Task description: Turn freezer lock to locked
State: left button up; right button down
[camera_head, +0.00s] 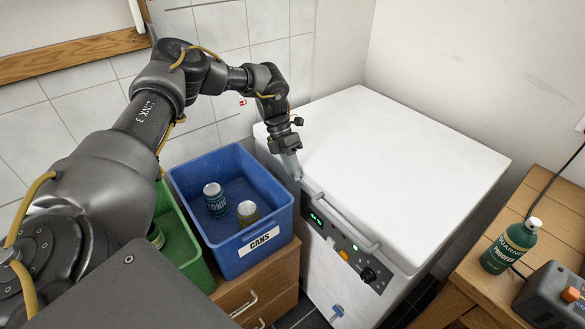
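The white chest freezer (400,165) stands right of centre with its lid down. A long handle (338,220) runs along the lid's front edge. Its front panel (350,252) has a green lit display, an orange switch and a dark round knob (369,274). A small blue piece (337,311) shows low on the front; it may be the lock, but its setting is too small to read. My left gripper (296,174) points down at the lid's front left corner, by the handle's end. Its fingers show edge-on, so their opening and any contact are unclear. My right gripper is out of view.
A blue crate (270,258) marked CANS holds two cans on a wooden drawer unit (262,291), left of the freezer. A green crate (183,245) is beside it. At right, a wooden table (550,215) bears a green bottle (511,246) and a dark device (553,297).

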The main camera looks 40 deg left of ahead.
pick_arm(q)
jog(key=shift+s+d+f, duration=0.1)
jog(key=shift+f, duration=0.1)
grip_shut()
jog(key=shift+f+g+h, duration=0.1)
jog(key=shift+g+h, duration=0.2)
jog(key=shift+h, duration=0.3)
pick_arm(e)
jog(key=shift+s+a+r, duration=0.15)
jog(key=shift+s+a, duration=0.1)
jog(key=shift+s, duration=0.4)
pick_arm(q)
grip_release()
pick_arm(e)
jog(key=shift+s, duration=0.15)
